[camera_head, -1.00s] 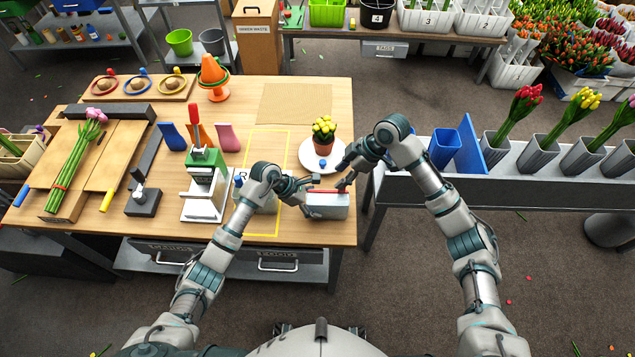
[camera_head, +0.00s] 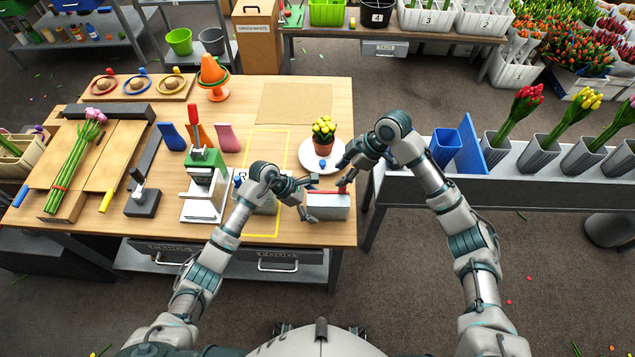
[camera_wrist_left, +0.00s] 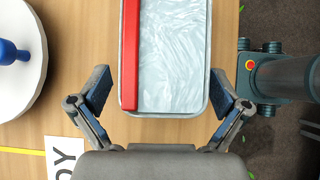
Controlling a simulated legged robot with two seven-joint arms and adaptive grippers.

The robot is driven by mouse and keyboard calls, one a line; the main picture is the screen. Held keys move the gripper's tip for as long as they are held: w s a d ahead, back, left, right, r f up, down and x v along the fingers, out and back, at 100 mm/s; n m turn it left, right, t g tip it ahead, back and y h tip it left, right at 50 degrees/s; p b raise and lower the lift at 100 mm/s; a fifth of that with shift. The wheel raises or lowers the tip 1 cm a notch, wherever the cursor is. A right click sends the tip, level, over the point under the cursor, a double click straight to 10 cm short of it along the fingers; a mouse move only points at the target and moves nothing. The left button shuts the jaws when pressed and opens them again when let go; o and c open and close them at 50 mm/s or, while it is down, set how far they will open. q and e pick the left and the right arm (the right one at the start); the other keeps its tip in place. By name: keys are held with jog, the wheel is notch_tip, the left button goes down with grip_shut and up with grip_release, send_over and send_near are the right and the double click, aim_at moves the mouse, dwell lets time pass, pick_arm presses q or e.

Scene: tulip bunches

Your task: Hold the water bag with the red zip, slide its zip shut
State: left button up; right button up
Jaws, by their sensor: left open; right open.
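The water bag (camera_head: 328,206), a pale block-like pouch in a grey tray, lies at the table's front right edge. Its red zip (camera_head: 327,191) runs along its far side. In the left wrist view the clear, rippled bag (camera_wrist_left: 173,58) and its straight red zip strip (camera_wrist_left: 130,55) lie ahead of my fingers. My left gripper (camera_head: 314,198) is open at the bag's left end, its fingers apart on either side; they show in the wrist view (camera_wrist_left: 161,92), not closed on it. My right gripper (camera_head: 342,175) is open over the far right end, near the zip; exact contact is unclear.
A white plate (camera_head: 308,160) with a potted yellow plant (camera_head: 323,133) and a small blue object stands just behind the bag. A yellow-outlined area (camera_head: 262,222) lies to the left, beside a green-topped device (camera_head: 205,172). A grey bench with vases (camera_head: 550,190) stands to the right.

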jog(key=shift+a, duration=0.1)
pick_arm(q)
jog(key=v, duration=1.1)
jog(key=shift+w+a, duration=0.2)
